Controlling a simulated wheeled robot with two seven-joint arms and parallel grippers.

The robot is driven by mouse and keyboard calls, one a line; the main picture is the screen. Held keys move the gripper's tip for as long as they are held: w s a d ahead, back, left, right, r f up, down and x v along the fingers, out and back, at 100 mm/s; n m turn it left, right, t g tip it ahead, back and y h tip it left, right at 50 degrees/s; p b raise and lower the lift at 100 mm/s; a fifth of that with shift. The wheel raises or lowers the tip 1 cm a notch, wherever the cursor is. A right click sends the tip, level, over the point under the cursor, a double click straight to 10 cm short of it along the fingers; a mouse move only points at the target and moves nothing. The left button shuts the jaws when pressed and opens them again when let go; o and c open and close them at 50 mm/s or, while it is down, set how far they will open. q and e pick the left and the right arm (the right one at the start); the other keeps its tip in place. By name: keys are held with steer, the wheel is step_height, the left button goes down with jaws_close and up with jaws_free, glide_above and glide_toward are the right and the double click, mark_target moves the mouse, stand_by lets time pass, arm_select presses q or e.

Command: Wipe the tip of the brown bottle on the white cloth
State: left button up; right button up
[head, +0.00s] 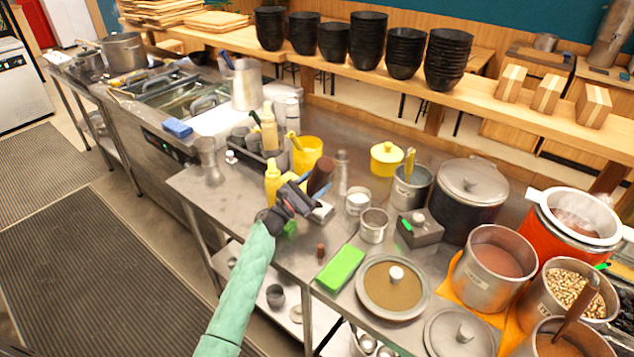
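My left gripper (297,198) is over the front part of the steel counter and appears shut on the brown bottle (320,174). The bottle is tilted, with its dark body above and to the right of the fingers. Its tip is hidden or too small to make out. A small white patch (321,212) lies just below the bottle, partly behind the gripper, and may be the white cloth. I cannot tell whether the bottle touches it. My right gripper is out of view.
A yellow squeeze bottle (272,183) stands close left of the gripper, with a yellow container (307,155) behind. Clear counter (225,195) is at left.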

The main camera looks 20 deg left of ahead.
mark_target(329, 177)
arm_select(q)
steer(key=shift+f+b, duration=0.4)
steer(key=shift+b, duration=0.1)
stand_by(0.5)
steer(key=shift+f+b, duration=0.1)
steer(key=shift+b, duration=0.25)
stand_by(1.6)
steer(key=shift+d, duration=0.1)
steer(key=shift+s+d, duration=0.3)
steer(key=shift+d, duration=0.5)
steer(key=shift+s+d, duration=0.35)
steer(key=shift+d, duration=0.4)
steer(key=shift+s+d, duration=0.3)
steer(key=shift+d, duration=0.5)
steer(key=shift+c, duration=0.2)
steer(key=shift+r+p, duration=1.8)
steer(key=shift+r, duration=1.3)
steer(key=shift+c, duration=0.2)
